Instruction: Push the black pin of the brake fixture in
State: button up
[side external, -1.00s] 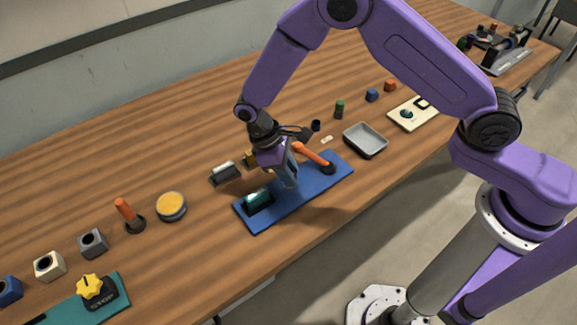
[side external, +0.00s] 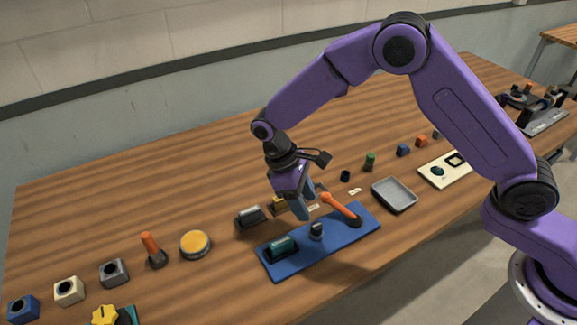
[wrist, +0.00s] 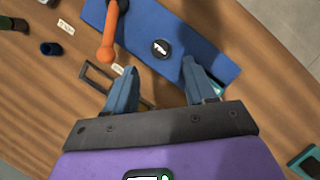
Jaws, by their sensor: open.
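The blue board of the brake fixture (side external: 290,259) lies on the wooden table; it also shows in the wrist view (wrist: 180,25). An orange-handled lever (side external: 341,208) is at its right end and a teal-green block (side external: 281,248) at its left. Between them stands the short round black pin (side external: 316,231), with a pale mark on its top in the wrist view (wrist: 160,48). My gripper (side external: 312,197) is above the board, apart from the pin. In the wrist view its fingers (wrist: 156,67) are spread with nothing between them. How deep the pin sits cannot be told.
A grey tray (side external: 394,195) is right of the board. A dark block with a pale top (side external: 250,217) is behind it. A yellow-topped round tin (side external: 195,244) and another orange handle (side external: 152,249) stand left. Bare table lies in front of the board.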

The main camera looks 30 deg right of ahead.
jog(key=v, duration=1)
jog(key=shift+r, duration=0.2)
jog(key=s+d+r+n+t+y, duration=0.1)
jog(key=s+d+r, duration=0.1)
jog(key=s+d, duration=0.9)
jog(key=s+d+r+n+t+y, duration=0.2)
jog(key=s+d, duration=0.9)
jog(key=s, duration=0.6)
jog(key=shift+s+d+r+n+y, duration=0.15)
jog(key=shift+r+n+y, duration=0.05)
jog(key=shift+n+y, duration=0.1)
